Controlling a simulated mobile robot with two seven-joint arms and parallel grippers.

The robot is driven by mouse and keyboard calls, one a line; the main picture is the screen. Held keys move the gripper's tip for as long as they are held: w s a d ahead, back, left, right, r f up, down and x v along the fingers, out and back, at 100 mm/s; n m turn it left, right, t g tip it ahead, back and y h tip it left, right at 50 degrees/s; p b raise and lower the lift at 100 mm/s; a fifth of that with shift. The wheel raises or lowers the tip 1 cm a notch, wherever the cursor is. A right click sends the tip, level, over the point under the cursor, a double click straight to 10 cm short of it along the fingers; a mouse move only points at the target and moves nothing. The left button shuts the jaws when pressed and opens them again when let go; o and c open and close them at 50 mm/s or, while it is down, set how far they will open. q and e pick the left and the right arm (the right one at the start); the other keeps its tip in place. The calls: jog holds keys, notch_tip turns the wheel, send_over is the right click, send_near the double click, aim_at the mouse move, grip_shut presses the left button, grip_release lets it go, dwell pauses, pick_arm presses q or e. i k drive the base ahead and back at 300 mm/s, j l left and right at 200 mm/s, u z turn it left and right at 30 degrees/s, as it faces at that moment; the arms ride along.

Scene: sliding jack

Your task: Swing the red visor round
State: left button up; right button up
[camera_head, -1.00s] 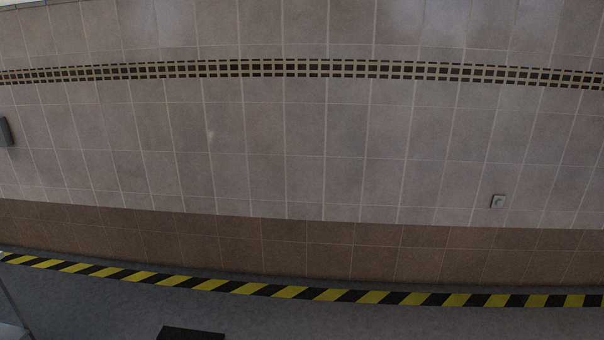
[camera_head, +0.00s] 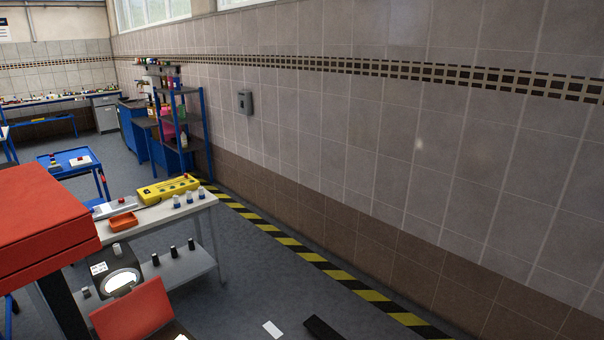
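A large red box-like part (camera_head: 42,222) stands close at the left edge, above a dark post. A smaller tilted red panel (camera_head: 135,311) shows below it at the bottom left, next to a dark unit with a bright round disc (camera_head: 120,283). I cannot tell for sure which red part is the visor. Both red parts are cut off or partly hidden. Neither of my grippers is in view.
A light-topped bench (camera_head: 165,212) holds a yellow control box (camera_head: 168,189) and an orange tray (camera_head: 123,221). A blue shelf rack (camera_head: 182,130) stands behind, against the tiled wall. Grey floor (camera_head: 250,275) is mostly clear beside the yellow-black stripe (camera_head: 270,231).

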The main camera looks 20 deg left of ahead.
aim_at(44, 229)
jog(key=i+l+u, duration=0.1)
jog(key=u, duration=0.4)
jog(key=i+l+u, duration=0.2)
jog(key=u, duration=0.25)
jog(key=l+u, duration=0.25)
jog(key=u, duration=0.25)
jog(key=i+l+u, duration=0.15)
jog(key=u, duration=0.25)
jog(key=i+l+u, duration=0.1)
jog(key=l+u, duration=0.5)
jog(key=u, duration=0.15)
jog(key=l+u, duration=0.3)
jog(key=l, duration=0.2)
jog(key=l+u, duration=0.3)
jog(key=l, duration=0.2)
jog(key=i, duration=0.05)
